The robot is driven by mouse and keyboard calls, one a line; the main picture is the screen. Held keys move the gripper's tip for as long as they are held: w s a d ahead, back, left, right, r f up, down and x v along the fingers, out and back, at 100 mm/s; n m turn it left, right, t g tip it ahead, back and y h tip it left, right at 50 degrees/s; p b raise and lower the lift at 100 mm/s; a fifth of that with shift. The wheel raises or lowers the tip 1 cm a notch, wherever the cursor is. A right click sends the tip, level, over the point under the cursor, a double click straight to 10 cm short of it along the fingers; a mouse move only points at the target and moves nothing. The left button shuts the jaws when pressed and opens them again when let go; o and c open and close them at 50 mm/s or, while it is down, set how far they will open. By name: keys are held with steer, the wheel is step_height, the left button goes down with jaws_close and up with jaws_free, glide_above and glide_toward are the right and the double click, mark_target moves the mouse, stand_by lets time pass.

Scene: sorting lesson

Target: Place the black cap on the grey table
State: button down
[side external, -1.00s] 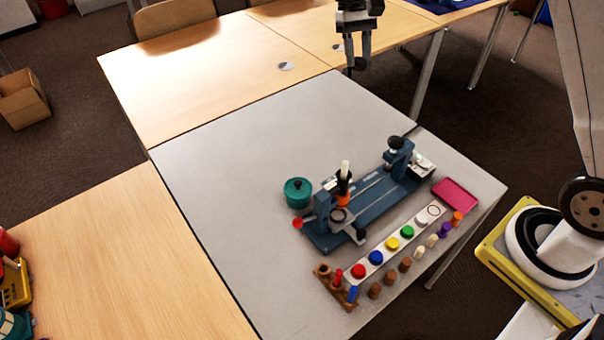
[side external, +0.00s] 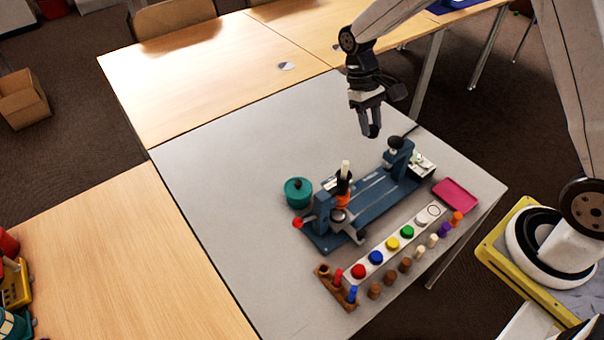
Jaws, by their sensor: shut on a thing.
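My gripper (side external: 371,131) is in the upper right of the side external view, pointing down. Its fingers are close together on a small dark thing, the black cap (side external: 374,131), mostly hidden by the fingers. It hangs above the far right part of the grey table (side external: 240,170), behind the blue fixture. How high it is above the table is hard to tell.
A blue fixture (side external: 375,205) with a black knob and an upright black, white and orange piece stands on the table. Nearby are a teal pot (side external: 298,191), a white strip of coloured discs (side external: 391,245), several pegs and a pink tray (side external: 455,194). The table's left and far parts are clear.

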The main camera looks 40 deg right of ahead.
steer(key=a+f+m, duration=0.1)
steer(key=a, duration=0.3)
steer(key=s+a+f, duration=0.1)
steer(key=a, duration=0.3)
steer(key=a+f+m+y, duration=0.1)
steer(key=a, duration=0.2)
steer(key=shift+s+a+m, duration=0.25)
steer(key=shift+a+m, duration=0.05)
steer(key=shift+a, duration=0.1)
steer(key=s+a+f+m+t+y, duration=0.1)
steer(key=s+a+f+m, duration=0.2)
steer(key=a, duration=0.4)
steer(key=s+a+f+m+t+y, duration=0.1)
steer(key=s+a+f+m, duration=0.1)
steer(key=s+a+m, duration=0.3)
steer(key=s+a+f+m+t+y, duration=0.1)
steer(key=s+a+f+m, duration=0.2)
steer(key=s+a, duration=0.5)
steer(key=shift+a+f+m, duration=0.3)
steer(key=shift+a+m, duration=0.2)
steer(key=shift+a, duration=0.95)
